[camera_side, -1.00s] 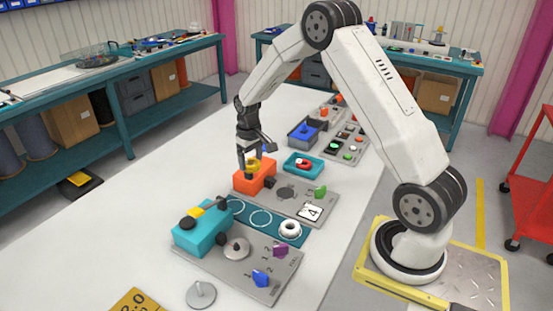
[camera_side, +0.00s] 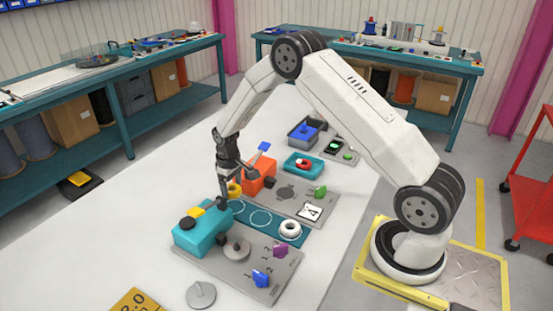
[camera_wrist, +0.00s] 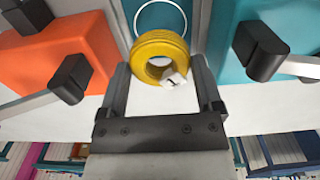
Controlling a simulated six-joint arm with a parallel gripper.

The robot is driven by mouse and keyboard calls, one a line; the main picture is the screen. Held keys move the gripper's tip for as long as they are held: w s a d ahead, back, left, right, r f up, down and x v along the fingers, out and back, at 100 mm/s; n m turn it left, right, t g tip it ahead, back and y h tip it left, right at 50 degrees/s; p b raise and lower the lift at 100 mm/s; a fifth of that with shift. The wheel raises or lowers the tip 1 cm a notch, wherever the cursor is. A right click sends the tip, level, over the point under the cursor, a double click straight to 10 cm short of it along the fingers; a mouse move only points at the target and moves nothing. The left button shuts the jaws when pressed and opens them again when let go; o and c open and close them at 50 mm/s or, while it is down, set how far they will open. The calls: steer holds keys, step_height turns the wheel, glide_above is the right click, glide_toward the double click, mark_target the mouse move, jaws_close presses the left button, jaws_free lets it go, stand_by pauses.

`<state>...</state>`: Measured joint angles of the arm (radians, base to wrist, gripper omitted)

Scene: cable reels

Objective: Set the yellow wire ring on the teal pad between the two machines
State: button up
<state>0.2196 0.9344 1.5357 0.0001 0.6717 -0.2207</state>
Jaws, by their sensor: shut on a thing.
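My gripper (camera_wrist: 160,85) is shut on the yellow wire ring (camera_wrist: 160,50), which sits between the two fingers in the wrist view. In the side view the ring (camera_side: 234,188) hangs below my gripper (camera_side: 231,178), near the far-left end of the teal pad (camera_side: 276,226). The pad has printed white circles and lies between the orange machine (camera_side: 260,177) and the teal machine (camera_side: 200,236). Whether the ring touches the pad, I cannot tell. A white ring (camera_side: 290,229) lies on the pad's right end.
Dark crank handles stick out from both machines close to my gripper, one on the orange machine (camera_wrist: 72,78) and one on the teal machine (camera_wrist: 262,50). A teal tray (camera_side: 303,165) with a red item stands behind. The white table is clear at the left.

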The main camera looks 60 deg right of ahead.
mark_target(234, 206)
steer(key=shift+f, duration=0.1)
steer(key=shift+f, duration=2.15)
steer(key=shift+f, duration=0.3)
steer(key=o, duration=1.2)
steer(key=shift+c, duration=0.2)
step_height(234, 206, up, 8)
